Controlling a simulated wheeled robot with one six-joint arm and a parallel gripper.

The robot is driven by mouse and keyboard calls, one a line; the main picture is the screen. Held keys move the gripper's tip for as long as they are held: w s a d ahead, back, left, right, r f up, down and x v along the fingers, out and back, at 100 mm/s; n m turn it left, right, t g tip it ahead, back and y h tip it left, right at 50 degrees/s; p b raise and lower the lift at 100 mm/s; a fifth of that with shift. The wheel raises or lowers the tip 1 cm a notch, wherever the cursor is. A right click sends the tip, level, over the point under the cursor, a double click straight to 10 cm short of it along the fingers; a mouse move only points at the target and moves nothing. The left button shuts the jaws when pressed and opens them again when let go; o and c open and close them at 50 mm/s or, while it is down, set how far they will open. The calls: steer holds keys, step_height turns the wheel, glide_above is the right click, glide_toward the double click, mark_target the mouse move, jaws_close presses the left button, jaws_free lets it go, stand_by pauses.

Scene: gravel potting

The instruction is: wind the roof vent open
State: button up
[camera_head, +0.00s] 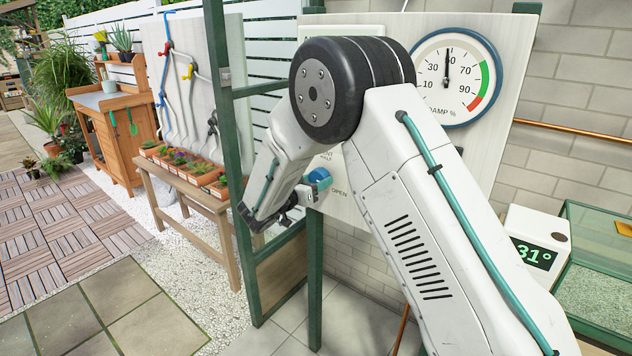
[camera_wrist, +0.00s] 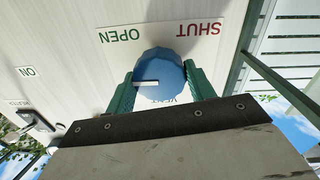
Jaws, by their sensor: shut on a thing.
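The roof vent control is a blue faceted knob (camera_wrist: 160,75) on a white panel, with a white pointer line. In the wrist view the knob sits between the two green fingers of my gripper (camera_wrist: 160,88), which are shut on its sides. The pointer lies toward the left of the picture, below the word OPEN and away from SHUT at the upper right. The VENT lettering under the knob is partly hidden. In the head view my arm covers part of the panel; the knob (camera_head: 320,178) shows beside my gripper (camera_head: 312,190) and the OPEN label. The roof vent itself is not identifiable.
A round damp gauge (camera_head: 456,77) hangs on the panel, its needle near 50. An ON-marked switch (camera_wrist: 36,119) is left of the knob in the wrist view. A green frame post (camera_head: 232,160) stands beside my arm. A thermometer box (camera_head: 538,245) reads 31°.

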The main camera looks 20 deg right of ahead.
stand_by(0.3)
steer(key=o, duration=1)
steer(key=v, duration=0.7)
steer(key=shift+a, duration=0.35)
steer(key=shift+s+f, duration=0.1)
steer(key=shift+s, duration=0.05)
